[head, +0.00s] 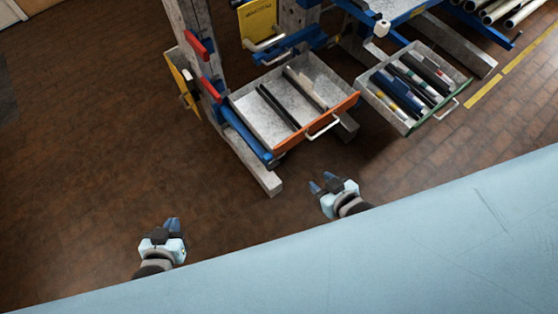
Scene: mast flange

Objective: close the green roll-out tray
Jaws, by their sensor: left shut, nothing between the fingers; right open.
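The green roll-out tray (407,127) is pulled out at the right of the head view. It has a green front edge, a white handle (446,110) and several tools and tubes inside. My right gripper (322,183) is open and empty, below and left of the green tray and well apart from it. My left gripper (173,223) is shut and empty, lower left over the floor, far from both trays.
An orange-fronted tray (345,103) with a white handle is also pulled out, left of the green one. A grey post (191,38) and foot stand beside it. Pipes (497,10) lie at the top right. Brown brick floor (90,150) is clear at left.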

